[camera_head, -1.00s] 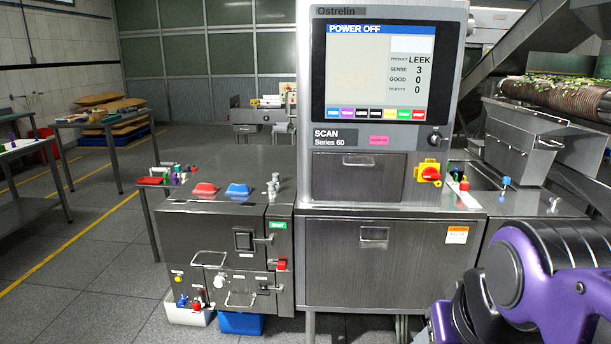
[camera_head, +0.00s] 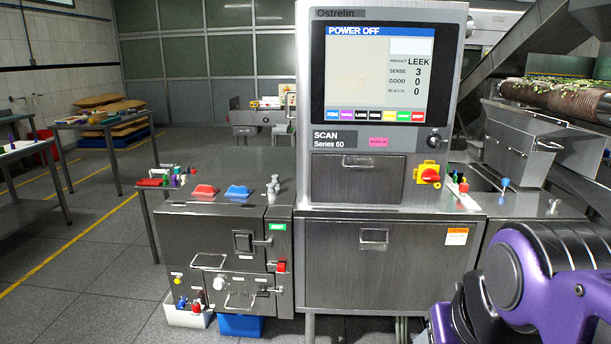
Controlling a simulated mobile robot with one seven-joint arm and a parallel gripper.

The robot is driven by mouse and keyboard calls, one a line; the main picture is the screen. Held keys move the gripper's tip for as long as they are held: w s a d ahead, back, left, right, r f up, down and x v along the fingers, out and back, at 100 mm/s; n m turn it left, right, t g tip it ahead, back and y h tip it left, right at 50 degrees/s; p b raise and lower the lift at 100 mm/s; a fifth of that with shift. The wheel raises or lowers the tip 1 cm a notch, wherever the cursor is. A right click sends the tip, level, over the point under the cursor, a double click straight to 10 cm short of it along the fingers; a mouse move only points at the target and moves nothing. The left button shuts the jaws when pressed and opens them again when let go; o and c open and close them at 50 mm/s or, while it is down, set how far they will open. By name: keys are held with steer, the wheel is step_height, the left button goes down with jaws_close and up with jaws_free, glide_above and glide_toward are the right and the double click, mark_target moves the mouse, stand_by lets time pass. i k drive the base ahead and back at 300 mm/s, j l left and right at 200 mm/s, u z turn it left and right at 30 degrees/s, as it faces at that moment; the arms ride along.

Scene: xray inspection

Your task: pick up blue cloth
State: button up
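A blue cloth (camera_head: 238,192) lies folded on the steel top of the low cabinet, left of the scanner. A red cloth (camera_head: 204,191) lies just to its left, a small gap apart. Small metal weights or fittings (camera_head: 273,187) stand to its right. My gripper is not in view. Only a purple and black part of my arm shows at the lower right, well away from the cloth.
The scanner (camera_head: 378,230) with its screen stands right of the cloths. Several small coloured items (camera_head: 165,178) sit on a table behind the cabinet's left edge. A blue bin (camera_head: 241,325) and a white bin (camera_head: 187,314) are below. The floor at left is open.

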mark_target(234, 191)
steer(key=i+j, duration=0.7)
steer(key=j, duration=0.25)
steer(key=i+j, duration=0.35)
steer(key=j, duration=0.1)
